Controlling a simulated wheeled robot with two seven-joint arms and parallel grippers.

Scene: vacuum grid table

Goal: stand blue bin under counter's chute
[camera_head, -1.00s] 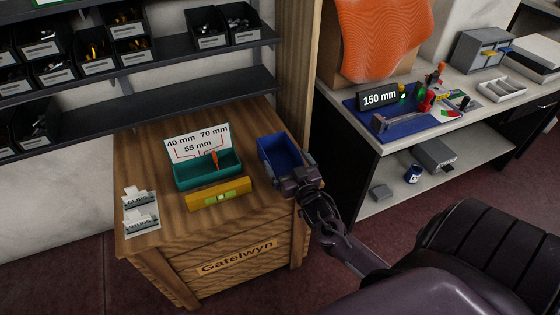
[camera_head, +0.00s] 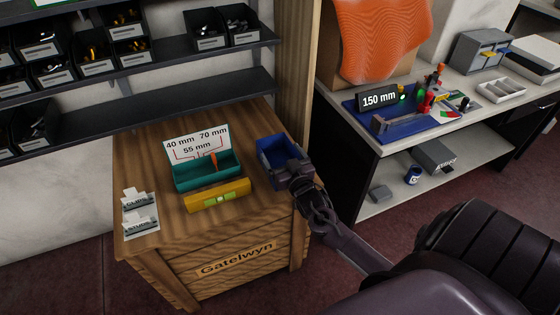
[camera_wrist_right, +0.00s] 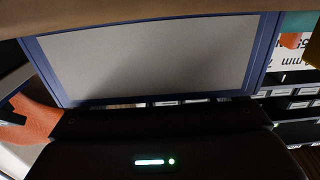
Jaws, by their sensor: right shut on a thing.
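The blue bin (camera_head: 270,147) is at the right end of the wooden counter top, at its right edge. My right gripper (camera_head: 298,172) is shut on the bin's near right side and hides part of it. In the right wrist view the blue rim (camera_wrist_right: 263,55) frames a plain grey area and lies right in front of the gripper. I cannot tell whether the bin rests on the wood or is slightly lifted. No chute can be made out. My left gripper is not in view.
A teal tray (camera_head: 190,184) with a size card (camera_head: 183,150) and a yellow level (camera_head: 205,197) are left of the bin. White labelled cards (camera_head: 140,222) lie at the far left. Shelves of black bins (camera_head: 98,67) are behind. A bench with a 150 mm display (camera_head: 379,99) stands right.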

